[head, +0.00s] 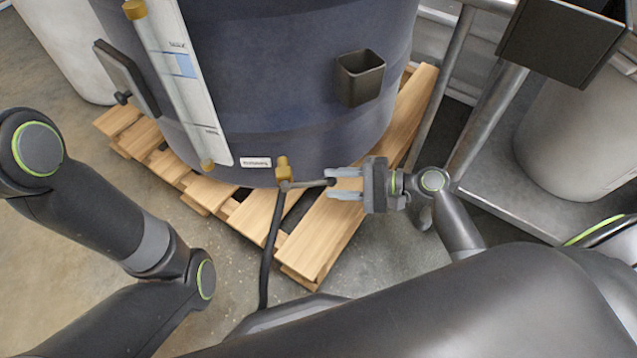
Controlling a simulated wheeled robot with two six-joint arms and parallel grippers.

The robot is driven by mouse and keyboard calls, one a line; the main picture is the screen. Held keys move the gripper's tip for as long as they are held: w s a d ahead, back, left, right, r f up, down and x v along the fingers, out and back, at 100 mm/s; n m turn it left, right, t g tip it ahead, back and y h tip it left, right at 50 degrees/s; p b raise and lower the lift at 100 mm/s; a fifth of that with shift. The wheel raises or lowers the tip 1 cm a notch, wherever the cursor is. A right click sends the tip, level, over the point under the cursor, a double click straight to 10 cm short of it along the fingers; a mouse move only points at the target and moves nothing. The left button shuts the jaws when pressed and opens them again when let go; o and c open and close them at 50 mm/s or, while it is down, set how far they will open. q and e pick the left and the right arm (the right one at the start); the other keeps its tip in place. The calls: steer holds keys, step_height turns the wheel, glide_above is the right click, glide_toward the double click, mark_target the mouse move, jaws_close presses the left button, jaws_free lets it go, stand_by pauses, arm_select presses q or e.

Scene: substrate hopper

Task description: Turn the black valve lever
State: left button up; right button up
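The valve lever (308,184) is a thin bar with a dark end. It sticks out to the right, roughly level in the picture, from a brass valve (283,168) low on the front of the dark blue tank (290,90). My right gripper (331,183) comes in from the right with its two grey fingers apart. The dark end of the lever lies at or between the fingertips, with a gap showing to the fingers; contact cannot be told. My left arm shows at the left, but its gripper is out of view.
A black hose (268,250) hangs from the valve to the floor. The tank stands on a wooden pallet (325,235). A sight tube panel (185,85) and a black cup (360,77) are on the tank. Metal rails (487,115) stand at the right.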

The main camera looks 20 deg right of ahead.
mark_target(328, 183)
steer(key=shift+b+x, duration=0.8)
steer(key=shift+x, duration=1.5)
jaws_close()
